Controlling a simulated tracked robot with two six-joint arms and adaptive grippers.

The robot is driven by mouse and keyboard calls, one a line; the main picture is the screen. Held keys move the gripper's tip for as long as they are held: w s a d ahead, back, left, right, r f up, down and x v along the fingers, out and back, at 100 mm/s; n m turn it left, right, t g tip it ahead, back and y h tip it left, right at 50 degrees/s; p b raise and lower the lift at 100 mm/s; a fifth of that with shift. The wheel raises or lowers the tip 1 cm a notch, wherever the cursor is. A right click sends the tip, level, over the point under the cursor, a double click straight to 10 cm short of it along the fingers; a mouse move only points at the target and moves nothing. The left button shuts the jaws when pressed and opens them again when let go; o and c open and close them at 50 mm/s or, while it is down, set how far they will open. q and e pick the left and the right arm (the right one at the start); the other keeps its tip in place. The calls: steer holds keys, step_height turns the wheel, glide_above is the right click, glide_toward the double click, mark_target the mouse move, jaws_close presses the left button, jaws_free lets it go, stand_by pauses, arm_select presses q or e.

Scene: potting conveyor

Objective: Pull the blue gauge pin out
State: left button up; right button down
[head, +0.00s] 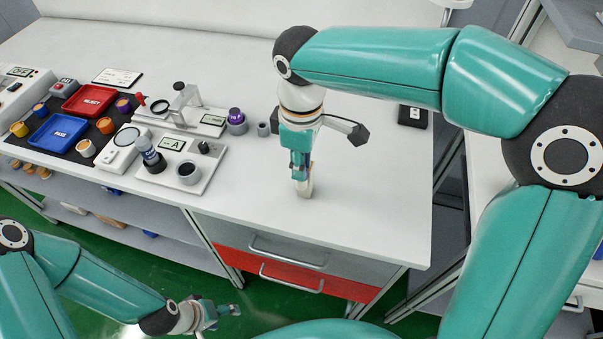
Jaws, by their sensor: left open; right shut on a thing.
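A cylinder with a blue band (147,150) stands tilted in a dark ring on a white fixture marked A (166,178), left of centre on the bench. It may be the blue gauge pin; I cannot tell for sure. My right gripper (304,188) points down over the bare bench, well to the right of that fixture. It is shut on a small pale thing (307,180), mostly hidden by the fingers, with its lower end at or close to the bench top. My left gripper (226,311) is open and empty, low in front of the bench, over the green floor.
A red tray (90,99) and a blue tray (58,133) lie at the left among several small cylinders. A white device with a round dial (122,137) and a lever fixture (185,110) stand near the fixture. The bench's right half is mostly clear. Drawers (290,270) are below.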

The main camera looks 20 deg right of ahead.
steer(key=shift+r, duration=0.1)
stand_by(0.3)
steer(key=shift+r+p, duration=1.9)
steer(key=shift+r, duration=0.15)
steer(key=shift+r+p, duration=1.3)
steer(key=shift+r, duration=0.15)
step_height(320, 180, up, 7)
steer(key=p, duration=0.6)
steer(key=shift+f, duration=0.2)
steer(key=shift+w+f, duration=0.1)
steer(key=shift+f, duration=0.05)
